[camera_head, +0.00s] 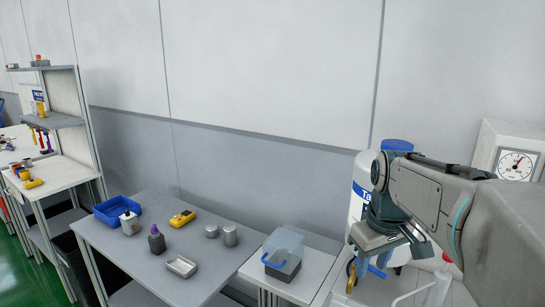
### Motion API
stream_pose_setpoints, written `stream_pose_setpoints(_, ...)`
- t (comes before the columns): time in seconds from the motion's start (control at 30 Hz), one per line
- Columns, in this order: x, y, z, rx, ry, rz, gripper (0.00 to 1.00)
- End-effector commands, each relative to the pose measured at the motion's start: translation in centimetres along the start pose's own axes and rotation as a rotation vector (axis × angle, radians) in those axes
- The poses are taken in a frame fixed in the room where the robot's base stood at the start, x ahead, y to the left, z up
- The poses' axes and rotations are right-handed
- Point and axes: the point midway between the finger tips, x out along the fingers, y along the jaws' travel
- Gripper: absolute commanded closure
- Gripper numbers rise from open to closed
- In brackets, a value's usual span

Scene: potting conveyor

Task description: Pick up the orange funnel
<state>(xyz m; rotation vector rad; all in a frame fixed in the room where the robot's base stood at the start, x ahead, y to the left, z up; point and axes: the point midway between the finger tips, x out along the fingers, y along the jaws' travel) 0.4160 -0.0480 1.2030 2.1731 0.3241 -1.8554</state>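I cannot make out a clear orange funnel in the head view. A small yellow-orange piece (351,277) shows just left of and below my gripper, partly hidden; I cannot tell whether it is the funnel. My gripper (373,266) points down at the right, over the right-hand table, in front of a large white container with a blue lid (397,145). Blue parts show around its fingertips. My arm hides much of that area, and I cannot tell whether the fingers are open or shut.
A clear-lidded box (283,258) and dial gauge (515,164) stand right.

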Motion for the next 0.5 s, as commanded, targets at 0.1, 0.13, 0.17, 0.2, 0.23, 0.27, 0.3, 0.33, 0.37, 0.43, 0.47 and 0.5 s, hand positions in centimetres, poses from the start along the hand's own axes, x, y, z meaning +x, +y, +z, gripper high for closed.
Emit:
stream_pose_setpoints(0.1, 1.0, -3.2, 3.3, 0.091, 0.041, 0.012, 0.64)
stream_pose_setpoints(0.13, 1.3, -3.9, 4.1, 0.116, 0.052, 0.015, 0.64)
stream_pose_setpoints(0.17, 1.7, -4.5, 4.9, 0.140, 0.063, 0.018, 0.64)
stream_pose_setpoints(0.2, 2.2, -5.4, 5.9, 0.171, 0.076, 0.020, 0.64)
stream_pose_setpoints(0.23, 2.6, -5.9, 6.6, 0.193, 0.085, 0.021, 0.64)
stream_pose_setpoints(0.27, 3.0, -6.4, 7.3, 0.215, 0.094, 0.023, 0.64)
stream_pose_setpoints(0.3, 3.5, -7.1, 8.2, 0.241, 0.104, 0.023, 0.64)
stream_pose_setpoints(0.33, 3.8, -7.5, 8.8, 0.258, 0.113, 0.024, 0.64)
stream_pose_setpoints(0.37, 4.2, -7.9, 9.3, 0.274, 0.119, 0.025, 0.64)
stream_pose_setpoints(0.43, 4.8, -8.5, 10.2, 0.304, 0.131, 0.025, 0.64)
stream_pose_setpoints(0.47, 5.1, -8.7, 10.5, 0.315, 0.135, 0.025, 0.64)
stream_pose_setpoints(0.5, 5.3, -9.0, 10.8, 0.326, 0.139, 0.025, 0.59)
